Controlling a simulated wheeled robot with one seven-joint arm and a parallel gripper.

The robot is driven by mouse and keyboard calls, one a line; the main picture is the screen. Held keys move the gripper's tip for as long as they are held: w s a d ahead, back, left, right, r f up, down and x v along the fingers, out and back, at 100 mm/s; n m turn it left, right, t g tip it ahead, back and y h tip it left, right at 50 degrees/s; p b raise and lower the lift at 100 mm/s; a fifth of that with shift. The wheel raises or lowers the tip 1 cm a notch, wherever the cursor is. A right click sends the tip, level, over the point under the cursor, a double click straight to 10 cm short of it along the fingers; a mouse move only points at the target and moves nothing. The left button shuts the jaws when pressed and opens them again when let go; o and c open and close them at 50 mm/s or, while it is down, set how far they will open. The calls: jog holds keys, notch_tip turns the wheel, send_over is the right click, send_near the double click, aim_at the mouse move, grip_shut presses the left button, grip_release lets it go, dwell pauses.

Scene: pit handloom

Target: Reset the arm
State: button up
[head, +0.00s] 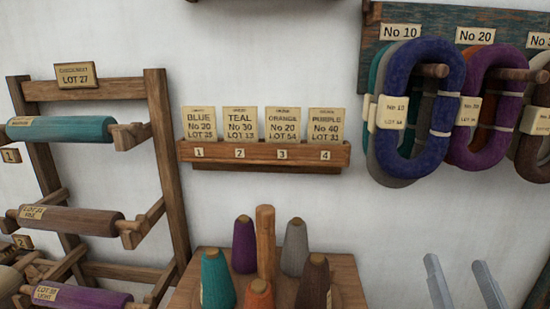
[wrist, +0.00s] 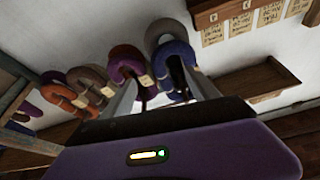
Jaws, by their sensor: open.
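My gripper (head: 456,263) shows at the lower right of the head view as two pale grey fingers, apart, with nothing between them. They appear in front of the white wall, below the hanging yarn hanks. In the wrist view my gripper (wrist: 157,82) also has its two fingers spread, pointing toward the hanks, with no object held. The rest of my arm is out of the head view. The fingers' distance to the hanks is hard to tell.
Blue (head: 425,100) and purple (head: 490,105) hanks hang on a pegboard at upper right. A card shelf (head: 262,155) is on the wall. Several cones, including a teal cone (head: 216,280), stand around a wooden post. A rack (head: 165,170) holds rolls at left.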

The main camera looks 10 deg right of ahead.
jog(key=s+a+f+n+g+y, duration=0.3)
jog(key=s+a+f, duration=0.4)
jog(key=s+f, duration=0.3)
jog(key=s+a+f+n+g+y, duration=0.2)
jog(key=s+a+f, duration=0.6)
jog(key=s, duration=0.8)
notch_tip(320, 180, down, 2)
jog(key=shift+a+f+n+g+y, duration=0.2)
jog(key=shift+n+g+y, duration=0.25)
jog(key=shift+y, duration=0.65)
